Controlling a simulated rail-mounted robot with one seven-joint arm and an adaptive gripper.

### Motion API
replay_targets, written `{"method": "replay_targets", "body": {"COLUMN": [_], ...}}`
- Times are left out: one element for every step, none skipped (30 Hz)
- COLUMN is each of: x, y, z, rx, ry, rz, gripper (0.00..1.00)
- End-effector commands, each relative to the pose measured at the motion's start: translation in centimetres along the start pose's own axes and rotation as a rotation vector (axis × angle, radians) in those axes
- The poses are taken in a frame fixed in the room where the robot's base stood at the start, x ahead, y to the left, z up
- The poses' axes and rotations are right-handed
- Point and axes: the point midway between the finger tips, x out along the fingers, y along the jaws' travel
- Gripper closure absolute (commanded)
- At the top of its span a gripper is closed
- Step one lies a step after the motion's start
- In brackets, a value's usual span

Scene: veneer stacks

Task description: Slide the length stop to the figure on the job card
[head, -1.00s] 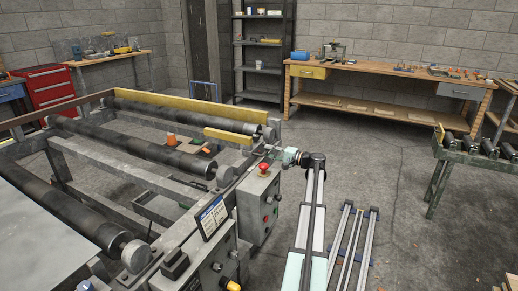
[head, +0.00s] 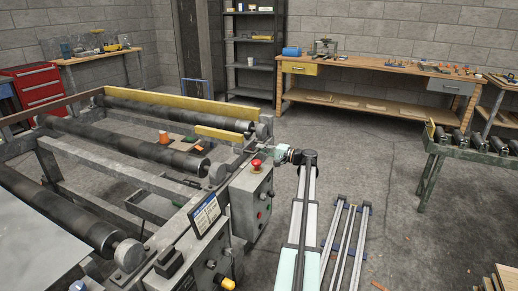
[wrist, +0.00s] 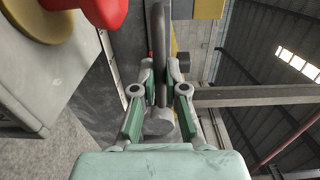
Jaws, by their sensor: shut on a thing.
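A short yellow bar (head: 222,134), which looks like the length stop, lies across the near right end of the roller frame. My gripper (wrist: 160,82) is shut on a grey upright handle (wrist: 158,35), with a green-padded finger on either side. A round grey end (wrist: 158,122) shows between the fingers. In the head view my gripper is small, beside the frame's right edge, and its hold is too small to make out. The job card (head: 204,215), white with a blue header, stands on the machine's front rail; its figure is too small to read.
A control box with a red button (head: 256,163) stands just in front of my gripper; red also fills the wrist view's upper left. A long yellow fence (head: 170,107) runs along the far roller. Open floor (head: 390,190) lies to the right.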

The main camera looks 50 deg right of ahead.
Motion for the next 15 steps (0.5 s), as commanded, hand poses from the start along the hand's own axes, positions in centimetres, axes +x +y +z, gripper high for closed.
{"method": "replay_targets", "body": {"x": [0.0, 0.0, 0.0, 0.0, 0.0, 0.0, 0.0, 0.0, 0.0, 0.0, 0.0, 0.0, 0.0, 0.0, 0.0], "y": [0.0, 0.0, 0.0, 0.0, 0.0, 0.0, 0.0, 0.0, 0.0, 0.0, 0.0, 0.0, 0.0, 0.0, 0.0], "z": [0.5, 0.6, 0.8, 0.9, 1.1, 1.2, 1.4, 1.5, 1.7, 1.8, 2.0, 2.1, 2.3, 2.4, 2.6], "rx": [0.0, 0.0, 0.0, 0.0, 0.0, 0.0, 0.0, 0.0, 0.0, 0.0, 0.0, 0.0, 0.0, 0.0, 0.0], "ry": [-0.001, -0.001, -0.001, -0.001, -0.001, -0.002, -0.002, -0.002, -0.002, -0.002, -0.002, -0.002, -0.002, -0.002, -0.002], "rz": [0.0, 0.0, 0.0, 0.0, 0.0, 0.0, 0.0, 0.001, 0.0, 0.001, 0.0, 0.001, 0.001, 0.001, 0.001], "gripper": [1.0, 1.0, 1.0, 1.0, 1.0, 1.0, 1.0, 1.0, 1.0, 1.0, 1.0, 1.0, 1.0, 1.0, 1.0]}}
